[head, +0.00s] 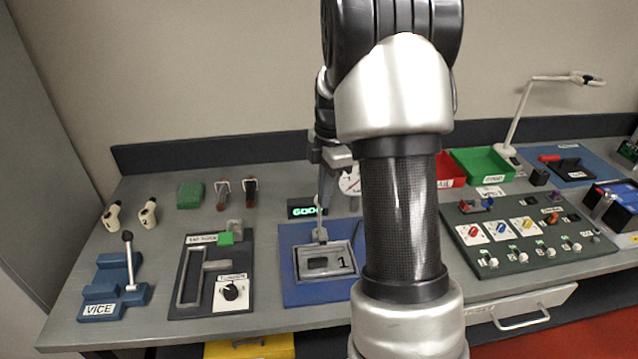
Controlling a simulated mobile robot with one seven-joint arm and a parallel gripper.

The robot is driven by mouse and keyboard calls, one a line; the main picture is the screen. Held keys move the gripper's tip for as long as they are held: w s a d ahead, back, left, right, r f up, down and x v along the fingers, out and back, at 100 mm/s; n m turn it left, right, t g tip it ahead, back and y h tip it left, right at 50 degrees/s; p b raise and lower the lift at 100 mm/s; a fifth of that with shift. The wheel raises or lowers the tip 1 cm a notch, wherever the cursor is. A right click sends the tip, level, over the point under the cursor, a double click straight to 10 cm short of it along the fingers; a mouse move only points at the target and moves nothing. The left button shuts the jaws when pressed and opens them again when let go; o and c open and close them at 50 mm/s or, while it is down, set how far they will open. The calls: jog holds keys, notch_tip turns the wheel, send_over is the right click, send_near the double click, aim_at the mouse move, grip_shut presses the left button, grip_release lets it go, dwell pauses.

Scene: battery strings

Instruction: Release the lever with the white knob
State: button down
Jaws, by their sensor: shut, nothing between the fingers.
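A blue plate (290,291) on the bench carries a grey frame (301,272) with a dark window and a "1" on it. A thin pale lever (320,205) stands nearly upright at the back of this frame. Its top reaches up to just below my gripper (325,168), and I cannot make out a white knob there. My gripper points down above the back of the plate, shut and empty. I cannot tell whether it touches the lever. My arm hides the plate's right side.
A blue vice (104,289) with a dark-knobbed handle and a dark slotted panel (186,302) stand left. Right are a switch panel (487,272) and a green bin (480,163).

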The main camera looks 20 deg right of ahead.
jog(key=w+d+f+p, duration=0.1)
jog(key=w+d+p, duration=0.1)
jog(key=w, duration=0.5)
jog(key=shift+w+d+f+g, duration=0.15)
jog(key=shift+w+f+g, duration=0.1)
jog(key=shift+w+g, duration=0.15)
jog(key=shift+f, duration=0.15)
dwell(0.3)
